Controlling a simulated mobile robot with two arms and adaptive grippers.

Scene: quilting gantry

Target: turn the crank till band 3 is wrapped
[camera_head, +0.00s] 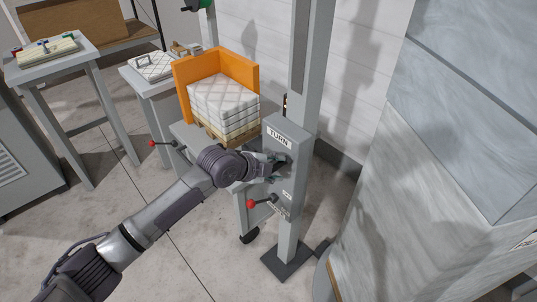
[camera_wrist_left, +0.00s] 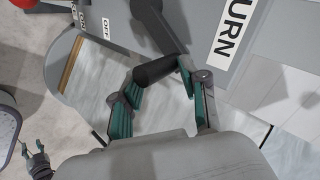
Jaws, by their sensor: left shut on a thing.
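My left gripper (camera_head: 272,167) reaches the front of the grey control box (camera_head: 292,133) labelled TURN. In the left wrist view its teal fingers (camera_wrist_left: 155,95) are shut on the dark crank handle (camera_wrist_left: 155,71). The dark crank arm (camera_wrist_left: 156,28) runs up from the handle to the box. In the head view the gripper mostly hides the crank. A stack of white quilted pads (camera_head: 224,101) sits behind, against an orange corner guard (camera_head: 247,68). I cannot make out band 3.
A red-knobbed lever (camera_head: 252,203) is below the crank, by an ON/OFF label. Another red-knobbed lever (camera_head: 153,143) is at left. The grey post (camera_head: 311,50) rises above the box. Side tables (camera_head: 48,59) stand at far left. A large pale block (camera_head: 420,180) stands at right.

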